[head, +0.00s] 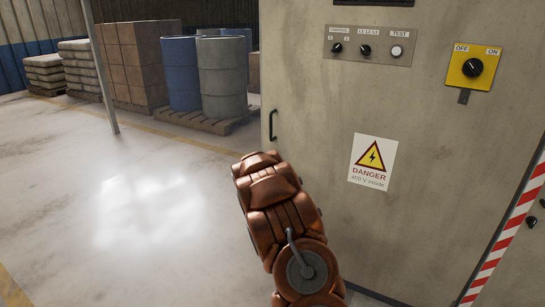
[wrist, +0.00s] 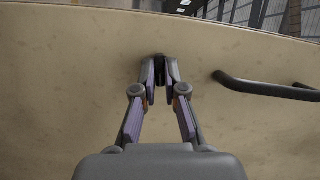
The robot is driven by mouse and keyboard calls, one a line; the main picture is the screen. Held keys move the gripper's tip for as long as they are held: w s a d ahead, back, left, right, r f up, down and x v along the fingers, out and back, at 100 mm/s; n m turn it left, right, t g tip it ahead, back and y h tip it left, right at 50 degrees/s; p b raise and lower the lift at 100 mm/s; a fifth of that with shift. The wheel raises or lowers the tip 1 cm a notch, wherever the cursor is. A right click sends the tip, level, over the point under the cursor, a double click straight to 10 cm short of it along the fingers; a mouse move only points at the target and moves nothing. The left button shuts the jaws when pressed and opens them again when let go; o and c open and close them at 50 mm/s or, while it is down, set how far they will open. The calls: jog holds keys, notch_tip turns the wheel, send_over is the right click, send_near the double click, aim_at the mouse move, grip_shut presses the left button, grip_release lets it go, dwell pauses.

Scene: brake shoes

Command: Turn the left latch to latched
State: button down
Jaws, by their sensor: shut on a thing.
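In the wrist view my gripper (wrist: 160,72) is at the beige cabinet face, its fingertips close together. It is shut on a small dark piece, seemingly the left latch (wrist: 159,57), whose top shows just above the fingertips. The fingers hide most of the latch, so I cannot tell which way it is turned. In the head view my arm hides both the gripper and the latch.
The grey-beige cabinet (head: 430,160) bears a danger sign (head: 373,161), a switch panel (head: 369,47) and a yellow rotary switch (head: 473,66). A dark bar handle (head: 272,125) is on its left edge, close right of my gripper in the wrist view (wrist: 265,88). Open floor lies left.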

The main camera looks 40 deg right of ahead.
jog(key=shift+r+n+g+p, duration=0.3)
jog(key=shift+n+p, duration=0.4)
jog(key=shift+p, duration=0.35)
jog(key=shift+w+r+n+g+p, duration=0.1)
jog(key=shift+n+g+p, duration=1.3)
jog(key=shift+p, duration=3.15)
jog(key=shift+w+r+n+g+p, duration=0.1)
jog(key=shift+n+g+p, duration=0.55)
jog(key=shift+n+p, duration=2.6)
jog(key=shift+w+n+g+p, duration=0.1)
jog(key=shift+n+g+p, duration=0.65)
jog(key=shift+p, duration=5.05)
jog(key=shift+g, duration=0.4)
